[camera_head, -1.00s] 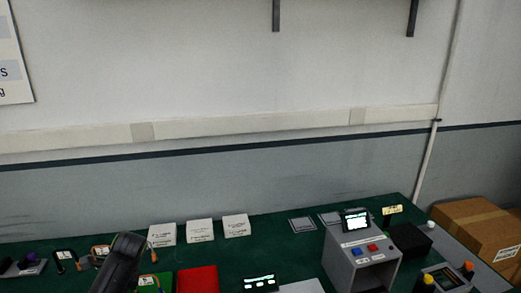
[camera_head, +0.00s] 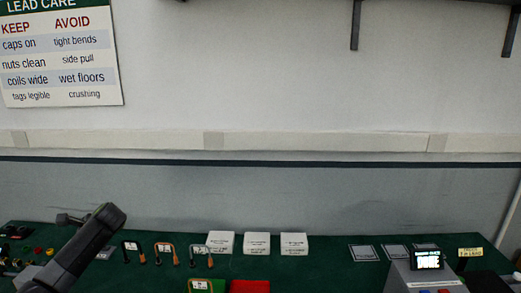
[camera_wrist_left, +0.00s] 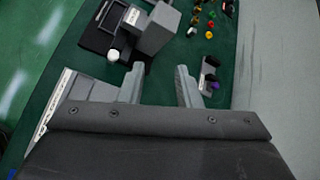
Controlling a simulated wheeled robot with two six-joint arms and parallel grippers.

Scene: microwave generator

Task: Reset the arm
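My left arm comes in at the lower left of the head view; its gripper is not clearly seen there. In the left wrist view my left gripper (camera_wrist_left: 160,88) has its two grey fingers apart, with nothing between them, above the green bench top. My right gripper is in neither view now.
A grey box with a lit screen (camera_head: 427,260) stands at the right of the bench (camera_head: 330,272). White boxes (camera_head: 257,243), short looped leads (camera_head: 165,252) and a red mat (camera_head: 249,286) lie mid-bench. The left wrist view shows a grey device (camera_wrist_left: 155,28) and small coloured parts (camera_wrist_left: 209,34).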

